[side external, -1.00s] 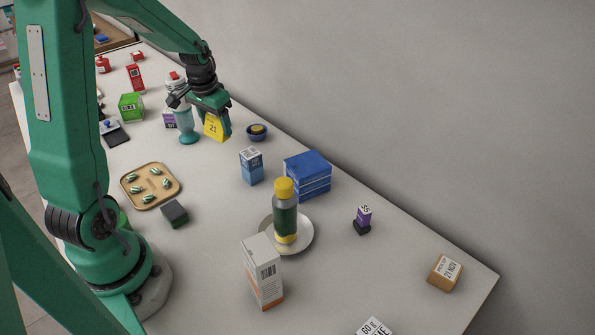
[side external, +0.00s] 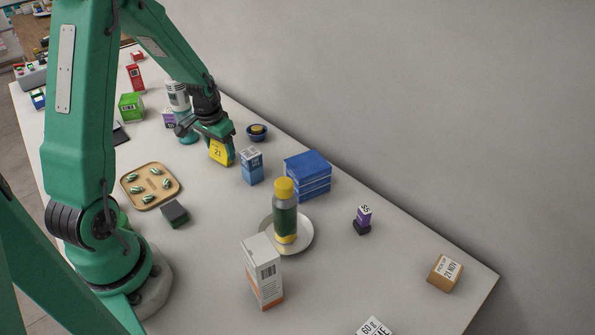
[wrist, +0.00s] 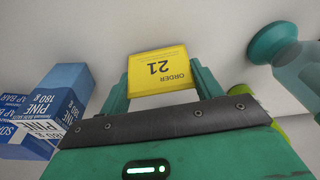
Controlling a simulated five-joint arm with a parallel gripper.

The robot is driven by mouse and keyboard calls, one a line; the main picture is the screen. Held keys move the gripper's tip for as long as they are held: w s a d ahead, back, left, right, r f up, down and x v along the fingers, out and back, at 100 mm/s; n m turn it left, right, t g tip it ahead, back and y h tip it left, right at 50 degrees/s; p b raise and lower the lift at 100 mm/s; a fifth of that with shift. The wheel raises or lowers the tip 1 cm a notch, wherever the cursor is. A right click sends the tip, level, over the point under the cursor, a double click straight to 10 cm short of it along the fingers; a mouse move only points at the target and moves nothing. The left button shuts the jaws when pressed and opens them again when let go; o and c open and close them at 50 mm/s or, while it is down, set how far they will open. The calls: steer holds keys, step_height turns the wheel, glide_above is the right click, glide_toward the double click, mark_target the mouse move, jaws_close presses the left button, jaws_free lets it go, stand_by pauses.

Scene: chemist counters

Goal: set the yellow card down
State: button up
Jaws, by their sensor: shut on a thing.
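The yellow card (side external: 220,152) reads "21" and is held in my gripper (side external: 222,143). In the wrist view the yellow card (wrist: 159,69) shows "ORDER 21" upside down between the two green fingers of my gripper (wrist: 163,85). My gripper is shut on the card. The card is close to the white counter, left of a blue and white carton; I cannot tell whether its lower edge touches the counter.
A blue and white carton (side external: 251,166) stands just right of the card. A teal-based dispenser (side external: 188,137) stands behind left, partly hidden by my gripper. A tan tray (side external: 150,186) lies front left. Bare counter lies in front of the card.

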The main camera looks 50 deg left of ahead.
steer(key=shift+f, duration=0.3)
steer(key=o, duration=1.2)
steer(key=shift+r, duration=0.2)
steer(key=shift+s+d+r, duration=0.15)
steer(key=shift+s+r, duration=0.15)
steer(key=shift+r, duration=1.65)
steer(key=shift+s+d+r, duration=0.2)
steer(key=shift+s+r, duration=0.05)
steer(key=shift+r, duration=1.7)
steer(key=shift+s+d+r, duration=0.15)
steer(key=shift+s+r, duration=0.15)
steer(key=shift+r, duration=1.65)
steer(key=shift+d, duration=0.1)
steer(key=shift+s+d+r+m+t+h, duration=0.15)
steer(key=shift+s+d+r+m+t, duration=0.4)
steer(key=shift+s+d+r, duration=2.1)
steer(key=shift+s+d+r+m+t+h, duration=0.25)
steer(key=shift+s+d+r+t, duration=0.85)
steer(key=shift+d, duration=2.85)
steer(key=shift+s+d+r+m+t+h, duration=0.1)
steer(key=shift+s+d+r+m+t, duration=0.35)
steer(key=shift+s+d+r, duration=2.2)
